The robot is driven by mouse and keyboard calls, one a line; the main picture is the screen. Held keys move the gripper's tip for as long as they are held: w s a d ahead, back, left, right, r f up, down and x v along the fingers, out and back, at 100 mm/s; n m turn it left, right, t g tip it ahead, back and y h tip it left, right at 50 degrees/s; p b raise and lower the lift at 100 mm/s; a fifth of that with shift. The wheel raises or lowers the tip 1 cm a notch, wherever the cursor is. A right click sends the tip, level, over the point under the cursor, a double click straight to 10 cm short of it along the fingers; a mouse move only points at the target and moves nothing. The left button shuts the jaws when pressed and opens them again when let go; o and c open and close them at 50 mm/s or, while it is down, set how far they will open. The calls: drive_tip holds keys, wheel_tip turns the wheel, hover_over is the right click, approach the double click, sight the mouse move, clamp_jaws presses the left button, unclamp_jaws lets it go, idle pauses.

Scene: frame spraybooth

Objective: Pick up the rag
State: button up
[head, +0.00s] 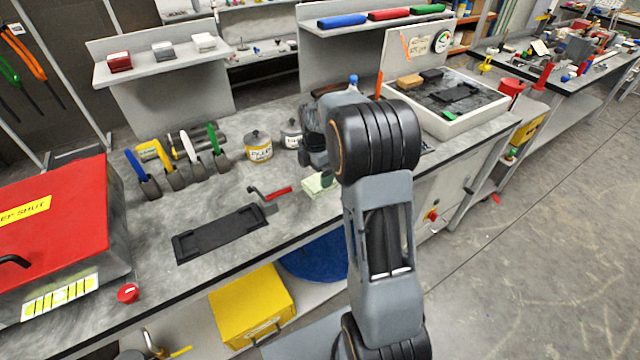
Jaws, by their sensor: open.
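The rag (318,185) is a small pale green folded cloth lying on the grey workbench (335,207) near its front edge, left of my arm. My gripper (322,172) is at the end of my arm, pointing down just above or at the rag. It is open. My wrist and forearm hide much of it, and a dark fingertip shows against the rag's upper right part. I cannot tell whether the fingers touch the cloth.
A red-handled tool (270,194) lies just left of the rag, beside a black tray (220,234). Tins (258,147) and upright coloured-handled brushes (190,160) stand behind. A white-rimmed bin (470,127) is on the right. A red box (60,220) sits far left.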

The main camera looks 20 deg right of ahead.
sight(316, 182)
drive_tip(key=shift+f+p, duration=0.5)
drive_tip(key=shift+f, duration=2.25)
drive_tip(key=shift+c, duration=0.2)
drive_tip(key=c, duration=1)
drive_tip(key=shift+o, duration=0.2)
drive_tip(key=shift+r, duration=0.1)
drive_tip(key=shift+r, duration=0.65)
drive_tip(key=s+d+r+b, duration=0.2)
drive_tip(key=s+d+r, duration=0.6)
drive_tip(key=s+r, duration=0.3)
drive_tip(key=shift+d+r+b, duration=0.25)
drive_tip(key=shift+d+b, duration=0.05)
